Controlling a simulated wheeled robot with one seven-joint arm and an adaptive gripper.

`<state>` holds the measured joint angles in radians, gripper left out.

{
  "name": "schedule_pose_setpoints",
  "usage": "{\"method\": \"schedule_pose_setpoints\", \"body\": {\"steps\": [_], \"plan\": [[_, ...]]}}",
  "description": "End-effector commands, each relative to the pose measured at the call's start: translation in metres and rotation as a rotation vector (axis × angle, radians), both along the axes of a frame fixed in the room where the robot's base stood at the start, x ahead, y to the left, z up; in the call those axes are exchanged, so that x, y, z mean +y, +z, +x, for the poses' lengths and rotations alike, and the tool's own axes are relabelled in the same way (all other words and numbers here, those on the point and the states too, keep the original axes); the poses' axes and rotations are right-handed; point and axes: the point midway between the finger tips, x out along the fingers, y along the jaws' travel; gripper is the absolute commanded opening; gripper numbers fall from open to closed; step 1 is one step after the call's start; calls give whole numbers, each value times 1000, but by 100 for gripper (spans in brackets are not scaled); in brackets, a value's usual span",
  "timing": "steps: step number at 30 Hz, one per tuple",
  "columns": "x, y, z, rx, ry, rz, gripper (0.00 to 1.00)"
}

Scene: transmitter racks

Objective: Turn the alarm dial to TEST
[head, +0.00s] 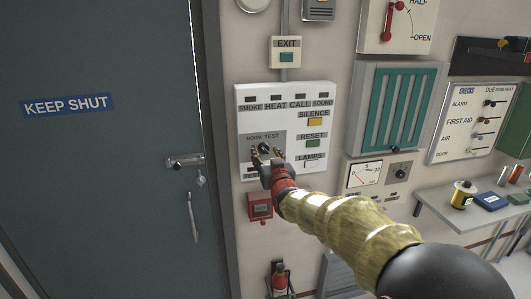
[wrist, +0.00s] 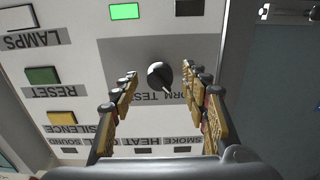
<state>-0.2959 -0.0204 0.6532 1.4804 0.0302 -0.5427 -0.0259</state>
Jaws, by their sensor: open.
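The alarm dial (wrist: 160,75) is a round black knob on a grey plate of the white alarm panel (head: 243,112). In the wrist view, which shows the panel upside down, its pale pointer mark slants down and slightly right, towards the NORM side of the NORM/TEST lettering. My gripper (head: 265,155) is at the panel, over the dial plate. In the wrist view my gripper (wrist: 159,76) is open, one finger on each side of the dial, with visible gaps. In the head view the gripper partly covers the dial and the panel's lower part.
SILENCE (head: 315,122), RESET (head: 313,143) and LAMPS (head: 312,164) buttons sit right of the dial. A lit green rectangle (wrist: 124,11) shows on the panel. A red box (head: 260,206) hangs just below. A door (head: 100,170) stands left; a shelf (head: 432,200) juts out right.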

Motion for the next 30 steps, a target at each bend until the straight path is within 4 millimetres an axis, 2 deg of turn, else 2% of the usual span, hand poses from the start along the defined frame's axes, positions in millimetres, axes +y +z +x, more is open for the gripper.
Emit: {"method": "schedule_pose_setpoints", "body": {"steps": [12,30], "plan": [[2,0,7,0,0,0,46],[2,0,7,0,0,0,12]]}}
